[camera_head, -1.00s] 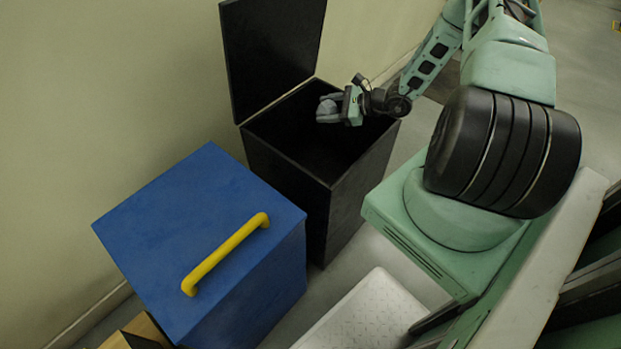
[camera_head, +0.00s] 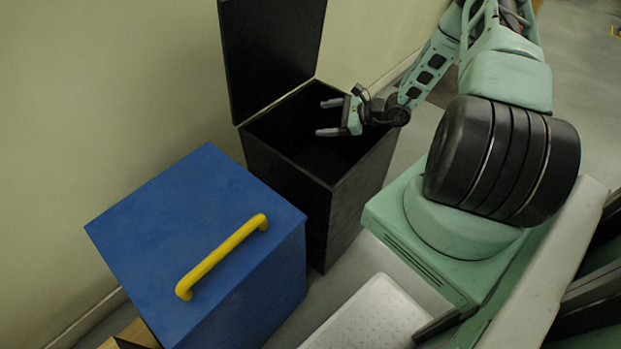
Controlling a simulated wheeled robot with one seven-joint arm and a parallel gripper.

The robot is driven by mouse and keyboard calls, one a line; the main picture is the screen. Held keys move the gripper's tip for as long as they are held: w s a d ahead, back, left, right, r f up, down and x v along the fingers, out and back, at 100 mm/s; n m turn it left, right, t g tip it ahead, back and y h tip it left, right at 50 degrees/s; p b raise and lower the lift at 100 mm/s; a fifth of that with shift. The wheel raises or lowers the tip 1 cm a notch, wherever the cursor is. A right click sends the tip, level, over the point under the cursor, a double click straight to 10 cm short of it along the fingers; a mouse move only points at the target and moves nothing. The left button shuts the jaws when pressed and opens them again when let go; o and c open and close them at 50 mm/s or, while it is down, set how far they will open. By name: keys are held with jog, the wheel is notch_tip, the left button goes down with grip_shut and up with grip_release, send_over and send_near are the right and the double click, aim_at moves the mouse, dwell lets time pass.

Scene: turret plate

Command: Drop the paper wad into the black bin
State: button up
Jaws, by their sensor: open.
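The black bin (camera_head: 290,197) stands against the wall with its lid (camera_head: 272,50) swung up and open. My gripper (camera_head: 328,117) is over the bin's open mouth, its two fingers spread apart and pointing left. Nothing is between the fingers. The paper wad is not visible now; the inside of the bin is dark and its floor cannot be made out.
A blue box (camera_head: 180,225) with a yellow handle (camera_head: 222,256) on top stands in front of the bin, to the left. A white textured step or panel (camera_head: 370,318) lies at the bottom centre. The wall (camera_head: 100,90) runs behind the bin and box.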

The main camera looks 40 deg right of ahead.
jog(key=v, duration=1.7)
jog(key=shift+r+p, duration=0.2)
jog(key=shift+p, duration=0.1)
